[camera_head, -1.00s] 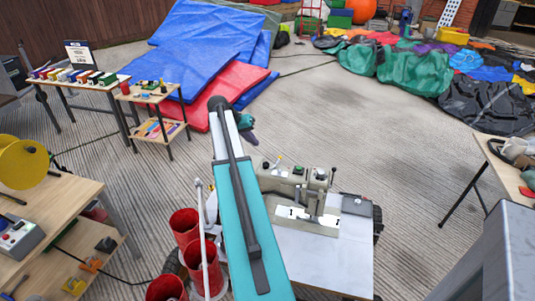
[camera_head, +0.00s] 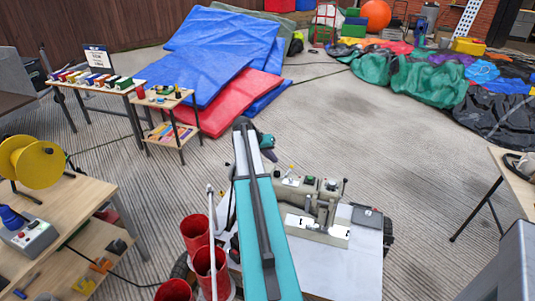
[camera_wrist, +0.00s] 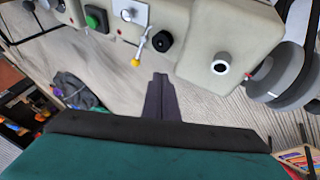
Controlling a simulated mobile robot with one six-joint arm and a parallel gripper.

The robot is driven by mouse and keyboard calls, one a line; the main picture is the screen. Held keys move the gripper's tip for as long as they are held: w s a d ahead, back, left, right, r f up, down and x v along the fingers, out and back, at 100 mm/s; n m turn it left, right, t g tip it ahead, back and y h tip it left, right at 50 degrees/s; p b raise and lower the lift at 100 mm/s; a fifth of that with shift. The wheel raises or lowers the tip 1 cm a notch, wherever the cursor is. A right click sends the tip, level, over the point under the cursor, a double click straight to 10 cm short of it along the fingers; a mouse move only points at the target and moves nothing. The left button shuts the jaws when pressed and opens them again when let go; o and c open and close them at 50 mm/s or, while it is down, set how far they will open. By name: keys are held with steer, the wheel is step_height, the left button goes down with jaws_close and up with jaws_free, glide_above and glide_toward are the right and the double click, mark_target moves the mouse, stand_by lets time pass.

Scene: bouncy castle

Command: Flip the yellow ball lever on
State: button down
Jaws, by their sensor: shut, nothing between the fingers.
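The yellow ball lever (camera_wrist: 136,62) sticks out from the beige sewing machine (camera_wrist: 225,38) at the top of the wrist view, its ball on a thin metal stem. In the head view the yellow ball (camera_head: 291,167) is a small dot on top of the machine (camera_head: 322,205), just right of my arm. My gripper (camera_wrist: 161,76) shows in the wrist view as two dark fingers pressed together, shut and empty. Its tips appear just below and right of the ball, with a visible gap in the picture; the depth between them is unclear.
A green button (camera_wrist: 96,18) and a black knob (camera_wrist: 162,41) flank the lever. The machine stands on a pale table (camera_head: 345,268). Red cylinders (camera_head: 210,268) stand left of my arm. Open paved ground (camera_head: 375,130) lies beyond.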

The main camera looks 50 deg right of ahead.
steer(key=x, duration=0.2)
steer(key=shift+s+d+f, duration=0.1)
steer(key=shift+d+f, duration=0.05)
steer(key=shift+f, duration=0.1)
steer(key=shift+s+d+f+p, duration=0.1)
steer(key=shift+s+d+p, duration=0.15)
steer(key=shift+s, duration=0.25)
steer(key=shift+s+d+p, duration=0.2)
steer(key=shift+s, duration=0.3)
steer(key=shift+s+d+f, duration=0.25)
steer(key=shift+s+d, duration=0.2)
steer(key=shift+s, duration=0.3)
